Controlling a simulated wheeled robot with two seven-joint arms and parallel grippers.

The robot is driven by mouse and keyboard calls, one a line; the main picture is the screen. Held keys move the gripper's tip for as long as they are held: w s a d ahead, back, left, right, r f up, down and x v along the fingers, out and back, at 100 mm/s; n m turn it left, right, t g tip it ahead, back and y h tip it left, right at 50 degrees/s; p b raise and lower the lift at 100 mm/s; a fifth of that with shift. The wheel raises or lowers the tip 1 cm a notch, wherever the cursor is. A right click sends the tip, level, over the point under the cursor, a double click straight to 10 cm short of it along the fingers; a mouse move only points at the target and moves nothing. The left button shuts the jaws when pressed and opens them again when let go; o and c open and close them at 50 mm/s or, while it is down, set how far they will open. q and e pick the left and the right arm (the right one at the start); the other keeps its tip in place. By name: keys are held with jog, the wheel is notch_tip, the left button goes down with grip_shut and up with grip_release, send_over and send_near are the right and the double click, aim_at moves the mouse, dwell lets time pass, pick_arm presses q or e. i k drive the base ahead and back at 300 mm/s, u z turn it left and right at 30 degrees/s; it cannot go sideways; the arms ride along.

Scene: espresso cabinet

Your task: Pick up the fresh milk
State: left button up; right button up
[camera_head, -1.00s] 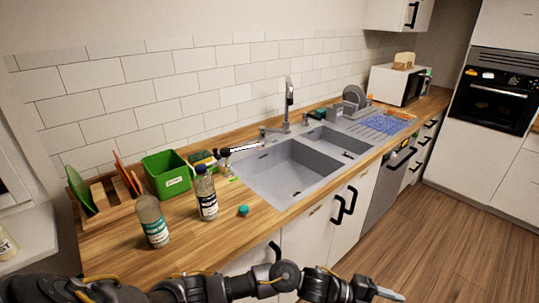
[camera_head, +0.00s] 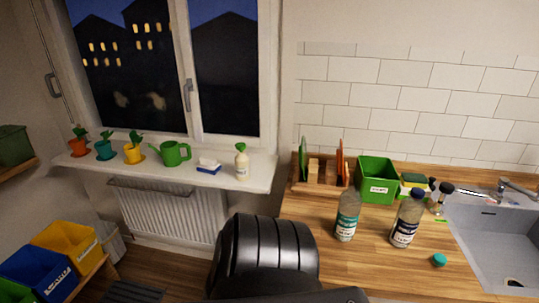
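Two bottles stand upright on the wooden counter, and their labels are too small to read, so I cannot tell which is the fresh milk. One is a clear-looking bottle with a green and white label (camera_head: 347,217). The other is a bottle with a dark and white label (camera_head: 404,226) to its right. A small teal cap (camera_head: 439,260) lies on the counter right of them. A black part of my own arm fills the bottom middle, left of the bottles. Neither of my grippers is in view.
Behind the bottles are a wooden rack with boards (camera_head: 319,188) and a green box (camera_head: 378,181). The sink (camera_head: 490,235) is at the right. The windowsill (camera_head: 222,179) holds pots, a green watering can (camera_head: 173,153) and a white bottle (camera_head: 241,163). Coloured bins (camera_head: 67,242) stand lower left.

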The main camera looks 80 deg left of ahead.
aim_at(350, 202)
jog(key=u, duration=2)
